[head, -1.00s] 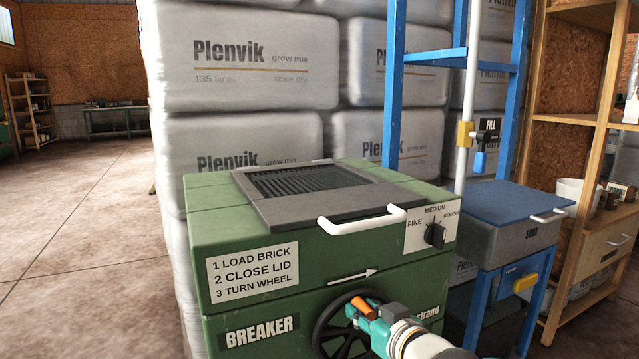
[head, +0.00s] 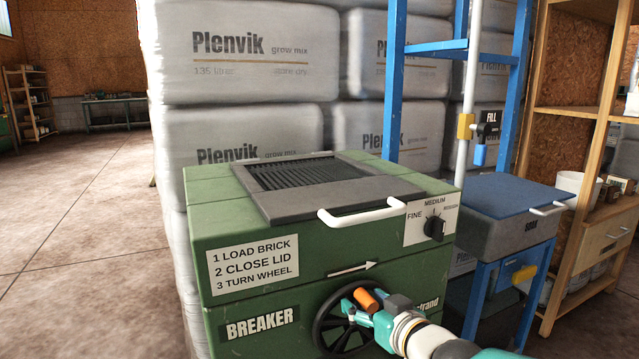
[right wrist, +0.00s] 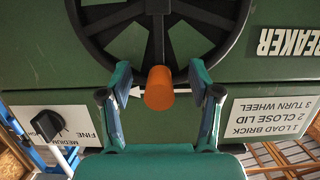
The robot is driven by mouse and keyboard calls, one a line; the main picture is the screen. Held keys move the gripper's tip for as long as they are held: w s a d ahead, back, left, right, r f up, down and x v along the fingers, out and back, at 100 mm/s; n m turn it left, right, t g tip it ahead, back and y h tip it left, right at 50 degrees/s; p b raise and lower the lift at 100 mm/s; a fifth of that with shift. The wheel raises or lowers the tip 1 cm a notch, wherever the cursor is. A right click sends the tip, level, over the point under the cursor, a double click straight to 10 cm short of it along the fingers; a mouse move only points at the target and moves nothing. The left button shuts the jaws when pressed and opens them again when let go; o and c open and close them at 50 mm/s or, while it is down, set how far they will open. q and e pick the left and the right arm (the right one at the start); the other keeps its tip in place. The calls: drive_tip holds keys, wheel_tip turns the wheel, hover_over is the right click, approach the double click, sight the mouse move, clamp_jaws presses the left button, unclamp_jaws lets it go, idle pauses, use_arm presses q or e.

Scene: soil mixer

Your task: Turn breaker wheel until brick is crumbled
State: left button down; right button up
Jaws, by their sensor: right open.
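The green breaker (head: 235,235) stands in front of me with its slatted grey lid (head: 310,185) down; the brick is not visible. Its dark spoked wheel (head: 322,335) is on the front face, partly hidden by my right arm. The wheel also shows in the right wrist view (right wrist: 88,30). The orange knob (right wrist: 159,95) is on the wheel's rim. My right gripper (right wrist: 158,76) is open, with one finger on each side of the knob and small gaps showing. In the head view the right gripper (head: 366,308) is at the knob. My left gripper is not in view.
A white handle (head: 362,212) sticks out from the lid's front. A dial (head: 434,228) sits at the upper right of the front face. A grey bin with a blue lid (head: 505,205) stands to the right. Wrapped bags (head: 240,60) are stacked behind. The floor at left is clear.

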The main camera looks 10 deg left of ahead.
drive_tip(key=s+d+b, duration=0.1)
drive_tip(key=s+d, duration=0.3)
drive_tip(key=s, duration=0.2)
drive_tip(key=shift+s+d, duration=0.2)
drive_tip(key=shift+d, duration=0.15)
drive_tip(key=s+d+f+m+g+h, duration=0.15)
drive_tip(key=d+f, duration=0.25)
drive_tip(key=f, duration=0.9)
drive_tip(key=d+f+m+g+h, duration=0.2)
drive_tip(key=d+f+m+g, duration=0.15)
drive_tip(key=f, duration=0.95)
drive_tip(key=s+d+f+m+g, duration=0.2)
drive_tip(key=s+d+f+g, duration=0.1)
drive_tip(key=s+f, duration=0.95)
drive_tip(key=s+f+m+g+h, duration=0.1)
drive_tip(key=s+f+g, duration=0.1)
drive_tip(key=s+f, duration=0.3)
drive_tip(key=s+f+m+g+h, duration=0.1)
drive_tip(key=s+f+g, duration=0.15)
drive_tip(key=s, duration=0.45)
wheel_tip(320, 180, up, 28)
drive_tip(key=p, duration=2.7)
drive_tip(key=shift+t+p, duration=0.4)
drive_tip(key=shift+t, duration=0.05)
